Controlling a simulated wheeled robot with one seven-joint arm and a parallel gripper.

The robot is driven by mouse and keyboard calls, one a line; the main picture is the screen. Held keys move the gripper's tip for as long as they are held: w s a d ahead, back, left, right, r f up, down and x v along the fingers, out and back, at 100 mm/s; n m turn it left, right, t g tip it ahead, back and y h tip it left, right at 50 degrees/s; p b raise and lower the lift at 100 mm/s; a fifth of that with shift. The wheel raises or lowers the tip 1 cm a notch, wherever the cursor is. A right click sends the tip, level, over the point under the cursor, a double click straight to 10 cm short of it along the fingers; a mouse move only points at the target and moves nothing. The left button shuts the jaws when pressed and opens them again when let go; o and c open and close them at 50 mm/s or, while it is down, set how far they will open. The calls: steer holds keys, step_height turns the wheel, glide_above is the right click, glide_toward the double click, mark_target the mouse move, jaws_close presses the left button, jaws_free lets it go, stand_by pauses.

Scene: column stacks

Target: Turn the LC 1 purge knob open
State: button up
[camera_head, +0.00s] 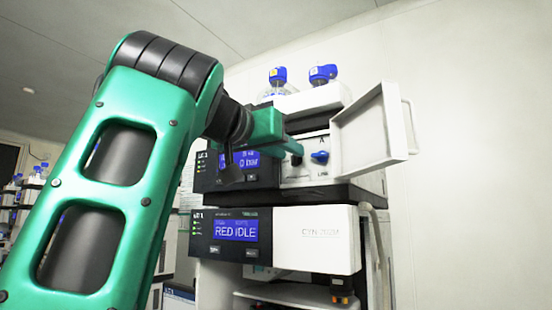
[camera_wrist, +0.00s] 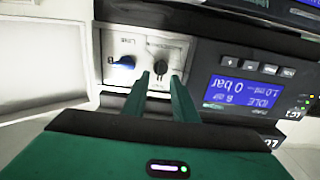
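A dark knob (camera_wrist: 160,68) sits on the white valve panel (camera_wrist: 103,72) of the upper instrument, behind an open door. A blue knob (camera_wrist: 124,62) is beside it and also shows in the head view (camera_head: 320,156). My gripper (camera_wrist: 161,76) is at the panel with its two green fingers apart, one on each side of the dark knob. I cannot tell whether the fingertips touch it. In the head view, my gripper (camera_head: 291,149) partly hides the dark knob. The display (camera_wrist: 240,95) beside the panel reads 0 bar and IDLE.
The white door (camera_head: 362,138) stands open to the right of the panel. A lower instrument (camera_head: 314,236) with a display reading RED IDLE is beneath. Blue-capped bottles (camera_head: 322,75) stand in a white tray on top. The wall to the right is bare.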

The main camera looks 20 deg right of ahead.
steer(key=shift+w+d, duration=0.3)
steer(key=shift+d, duration=0.2)
jaws_close()
steer(key=shift+a, duration=0.15)
